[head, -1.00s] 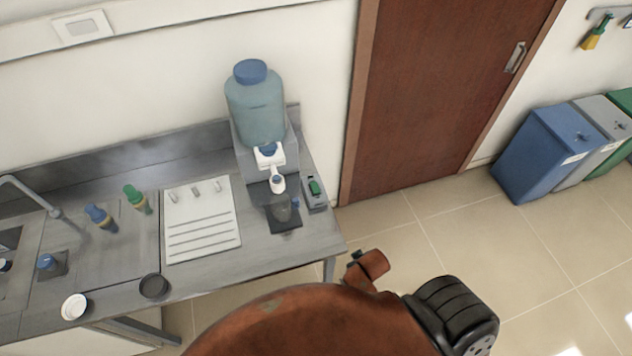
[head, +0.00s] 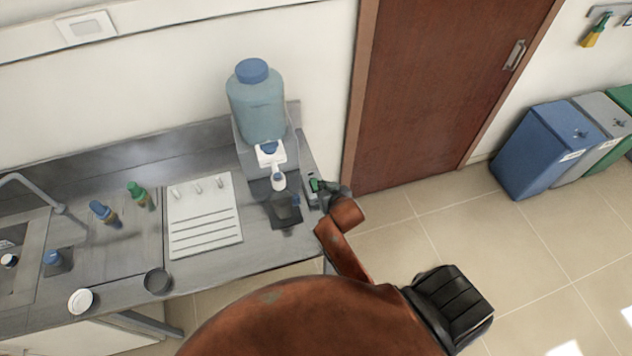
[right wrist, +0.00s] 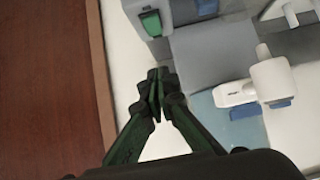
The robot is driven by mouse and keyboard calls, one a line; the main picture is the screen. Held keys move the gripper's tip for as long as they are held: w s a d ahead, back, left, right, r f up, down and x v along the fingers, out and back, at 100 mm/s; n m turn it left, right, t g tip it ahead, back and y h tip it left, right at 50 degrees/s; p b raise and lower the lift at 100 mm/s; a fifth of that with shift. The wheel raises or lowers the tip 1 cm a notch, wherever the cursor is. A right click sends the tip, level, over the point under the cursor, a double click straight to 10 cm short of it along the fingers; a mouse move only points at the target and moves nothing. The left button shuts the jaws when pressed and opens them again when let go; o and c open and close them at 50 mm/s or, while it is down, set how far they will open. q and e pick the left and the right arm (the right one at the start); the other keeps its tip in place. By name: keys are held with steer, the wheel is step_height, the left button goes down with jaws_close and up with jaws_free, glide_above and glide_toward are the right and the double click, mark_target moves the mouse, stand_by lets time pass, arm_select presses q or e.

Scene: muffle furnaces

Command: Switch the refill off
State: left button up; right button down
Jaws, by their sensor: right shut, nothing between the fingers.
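The grey switch box (head: 310,201) stands at the right end of the counter, beside the dispenser. Its green rocker switch (right wrist: 151,23) shows at the top of the right wrist view. My right gripper (right wrist: 158,82) is shut and empty, with its fingertips below the switch in that view and apart from it in the picture. In the head view the right gripper (head: 328,188) overlaps the switch box and partly hides it. The dispenser has a blue-green bottle (head: 259,108) and a white tap (head: 277,178). The rocker's position is too small to read. My left gripper is not in view.
A dark drip mat (head: 287,222) lies below the tap. A white ridged board (head: 204,220) and small bottles (head: 103,213) are to the left. A brown door (head: 440,90) and bins (head: 541,150) stand to the right. The floor in front is clear.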

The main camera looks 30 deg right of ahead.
glide_above(313, 179)
steer(key=s, duration=0.3)
steer(key=f, duration=0.6)
steer(key=shift+s+a+f+p, duration=0.15)
steer(key=shift+a+p, duration=0.15)
steer(key=shift+p, duration=0.1)
step_height(313, 179, down, 2)
steer(key=shift+f, duration=0.9)
steer(key=shift+w+f, duration=0.2)
steer(key=shift+w, duration=0.05)
steer(key=shift+p, duration=0.3)
